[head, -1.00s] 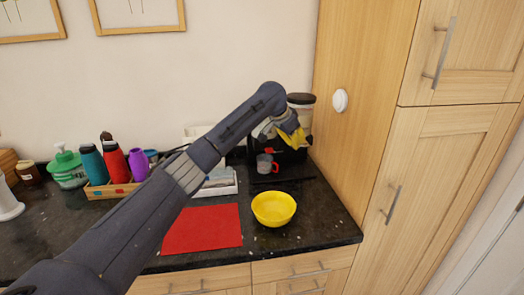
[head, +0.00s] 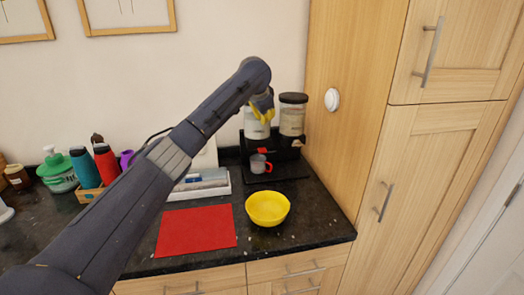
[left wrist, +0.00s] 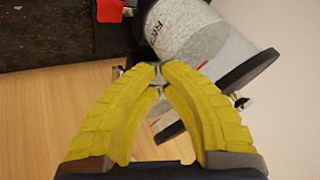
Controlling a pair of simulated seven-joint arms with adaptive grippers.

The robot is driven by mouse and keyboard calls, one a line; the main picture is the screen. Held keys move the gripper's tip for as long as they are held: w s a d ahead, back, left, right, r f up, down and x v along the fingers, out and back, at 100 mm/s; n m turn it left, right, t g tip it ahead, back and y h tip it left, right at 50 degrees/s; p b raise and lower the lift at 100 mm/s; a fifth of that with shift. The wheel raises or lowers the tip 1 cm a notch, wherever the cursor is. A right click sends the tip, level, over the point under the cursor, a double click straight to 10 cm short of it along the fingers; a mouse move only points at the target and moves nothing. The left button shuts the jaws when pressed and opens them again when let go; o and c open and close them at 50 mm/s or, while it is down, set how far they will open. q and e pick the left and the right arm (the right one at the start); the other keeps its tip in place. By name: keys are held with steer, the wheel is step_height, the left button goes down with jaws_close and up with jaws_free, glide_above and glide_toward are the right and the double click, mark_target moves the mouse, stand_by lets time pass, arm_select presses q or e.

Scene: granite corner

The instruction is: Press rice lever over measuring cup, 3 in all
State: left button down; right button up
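The dispenser has two clear canisters. The left canister (head: 256,128) is partly hidden by my left gripper, and the right canister (head: 292,118) has a dark lid. A red lever (head: 262,150) shows below the left canister. A grey measuring cup (head: 258,163) with a red handle stands upright on the black base below that lever. My left gripper (head: 264,116) is in front of the left canister, above the lever. The left wrist view shows its yellow fingertips (left wrist: 158,75) together and empty, near a canister lettered "RIC" (left wrist: 190,35). A red piece (left wrist: 108,10) shows at the top there.
A yellow bowl (head: 267,208) and a red mat (head: 196,229) lie in front on the dark counter. A white tray (head: 205,187) is left of the dispenser. Bottles (head: 105,162) stand farther left. A wooden cabinet wall (head: 345,130) closes the right side.

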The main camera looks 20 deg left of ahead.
mark_target(264, 138)
arm_select(q)
steer(key=shift+f, duration=4.4)
steer(key=shift+f, duration=0.15)
steer(key=shift+f, duration=0.25)
steer(key=shift+f, duration=0.9)
steer(key=shift+r, duration=1.3)
steer(key=shift+r, duration=2.5)
